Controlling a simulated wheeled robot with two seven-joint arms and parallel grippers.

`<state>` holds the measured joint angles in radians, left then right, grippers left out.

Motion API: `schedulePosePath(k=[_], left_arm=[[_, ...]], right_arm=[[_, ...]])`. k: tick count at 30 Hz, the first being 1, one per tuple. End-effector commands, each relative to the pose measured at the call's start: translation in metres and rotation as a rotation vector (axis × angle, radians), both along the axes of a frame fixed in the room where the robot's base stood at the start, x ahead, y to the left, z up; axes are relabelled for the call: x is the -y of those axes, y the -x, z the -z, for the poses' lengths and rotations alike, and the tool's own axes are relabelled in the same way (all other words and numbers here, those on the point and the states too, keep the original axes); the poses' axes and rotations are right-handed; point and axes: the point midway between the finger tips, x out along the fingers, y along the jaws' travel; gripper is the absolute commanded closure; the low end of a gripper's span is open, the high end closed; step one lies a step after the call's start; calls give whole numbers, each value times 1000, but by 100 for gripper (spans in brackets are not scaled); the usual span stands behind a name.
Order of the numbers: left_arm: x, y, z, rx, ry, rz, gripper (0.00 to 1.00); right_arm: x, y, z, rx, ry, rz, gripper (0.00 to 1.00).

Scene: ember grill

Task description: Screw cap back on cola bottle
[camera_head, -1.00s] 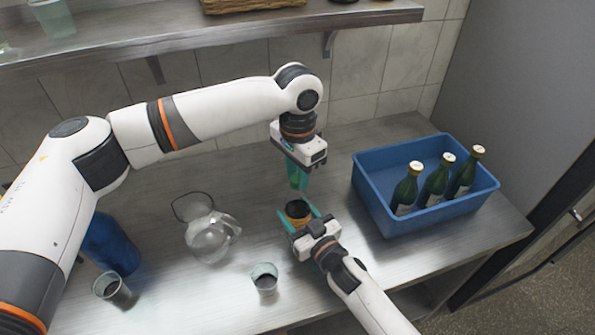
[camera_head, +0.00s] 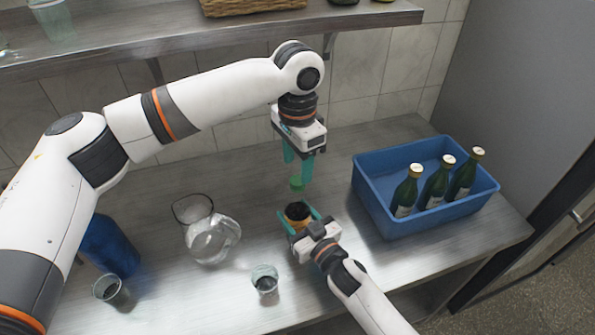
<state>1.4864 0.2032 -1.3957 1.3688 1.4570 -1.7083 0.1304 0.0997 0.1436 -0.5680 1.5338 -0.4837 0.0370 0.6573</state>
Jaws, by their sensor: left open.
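My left gripper (camera_head: 298,172) points down with its two teal fingers spread, above the bottle. A small green piece (camera_head: 297,184) shows just below its fingertips; it may be the cap, and I cannot tell what it rests on. The cola bottle (camera_head: 298,212), dark at the top with an orange-yellow band, stands on the counter and is seen from above. My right gripper (camera_head: 299,217) comes from the lower right with its teal fingers on both sides of the bottle, seemingly touching it. The bottle's lower part is hidden by that gripper.
A blue crate (camera_head: 400,228) with several green bottles (camera_head: 434,186) stands to the right. A glass jug (camera_head: 211,238), two small glasses (camera_head: 265,280) (camera_head: 110,291) and a blue bottle (camera_head: 110,245) are to the left. A metal shelf (camera_head: 180,40) runs overhead.

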Motion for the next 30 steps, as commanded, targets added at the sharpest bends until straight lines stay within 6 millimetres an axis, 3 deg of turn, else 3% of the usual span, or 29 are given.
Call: schedulePosePath(k=[3,10,15,23,24,28,30], left_arm=[[1,0,-28,2,2,0,47],[1,0,-68,1,2,1,47],[0,0,-80,1,1,1,47],[0,0,-81,-1,1,1,47],[0,0,-81,-1,1,1,47],[0,0,-81,-1,1,1,47],[0,0,-81,-1,1,1,47]], right_arm=[[0,0,0,0,0,0,100],[0,0,0,0,0,0,100],[0,0,0,0,0,0,100],[0,0,0,0,0,0,100],[0,0,0,0,0,0,45],[0,0,0,0,0,0,23],[0,0,0,0,0,0,21]])
